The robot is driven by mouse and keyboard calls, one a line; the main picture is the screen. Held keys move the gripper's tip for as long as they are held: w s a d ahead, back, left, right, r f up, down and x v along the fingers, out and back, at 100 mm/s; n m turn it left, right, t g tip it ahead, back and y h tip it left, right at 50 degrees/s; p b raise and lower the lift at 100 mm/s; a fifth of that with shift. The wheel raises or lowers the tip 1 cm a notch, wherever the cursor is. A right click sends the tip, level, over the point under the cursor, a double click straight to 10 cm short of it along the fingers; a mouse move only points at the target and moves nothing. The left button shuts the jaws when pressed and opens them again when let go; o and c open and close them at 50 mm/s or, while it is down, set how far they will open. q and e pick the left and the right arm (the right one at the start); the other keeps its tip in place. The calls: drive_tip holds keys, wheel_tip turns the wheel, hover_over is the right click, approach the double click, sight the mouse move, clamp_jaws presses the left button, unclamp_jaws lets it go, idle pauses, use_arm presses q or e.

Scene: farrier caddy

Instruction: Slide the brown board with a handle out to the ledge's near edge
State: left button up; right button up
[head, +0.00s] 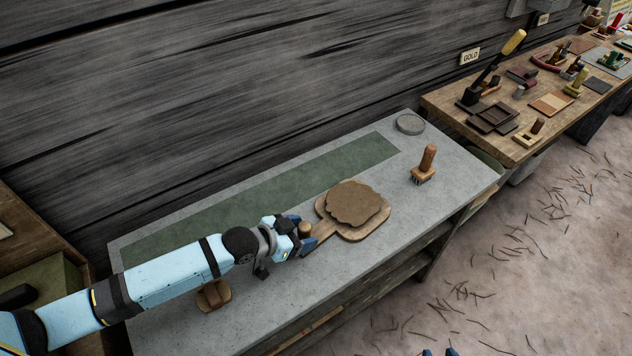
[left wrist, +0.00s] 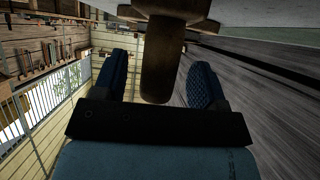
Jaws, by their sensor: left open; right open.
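The brown board with a handle (head: 372,229) lies on the grey ledge (head: 330,268), with its handle (head: 323,231) pointing left and toward the near side. A ragged brown slab (head: 355,202) rests on top of it. My left gripper (head: 304,233) is at the handle's end. In the left wrist view the handle (left wrist: 160,68) stands between the two open blue fingers of my left gripper (left wrist: 158,82), with a gap showing on each side. Two blue fingertips of my right gripper (head: 439,352) show apart at the bottom edge of the head view, far from the board.
A wooden-handled brush (head: 425,166) stands right of the board. A round grey dish (head: 410,124) is at the far right corner. A green mat strip (head: 270,193) runs along the back. A small wooden item (head: 214,295) lies under my left arm. The ledge's near side is clear.

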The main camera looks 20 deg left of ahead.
use_arm(q)
drive_tip(key=v, duration=1.4)
drive_tip(key=s+a+n+g+y, duration=0.2)
drive_tip(key=s+n+g+y, duration=0.5)
drive_tip(key=s, duration=0.8)
drive_tip(key=w+d+f+t+p, duration=0.1)
drive_tip(key=f+t, duration=0.1)
drive_tip(key=w+d+f+m+t+h+p, duration=0.1)
drive_tip(key=w+d+f+t+p, duration=0.1)
drive_tip(key=t, duration=0.1)
drive_tip(key=w+d+f+t+p, duration=0.2)
drive_tip(key=shift+w+d+f+m, duration=0.1)
drive_tip(key=shift+w+f+m, duration=0.05)
drive_tip(key=shift+w+m, duration=0.15)
drive_tip(key=shift+d+f+t+h+p, duration=0.35)
drive_tip(key=shift+d+f+t+h, duration=0.2)
drive_tip(key=shift+t, duration=0.45)
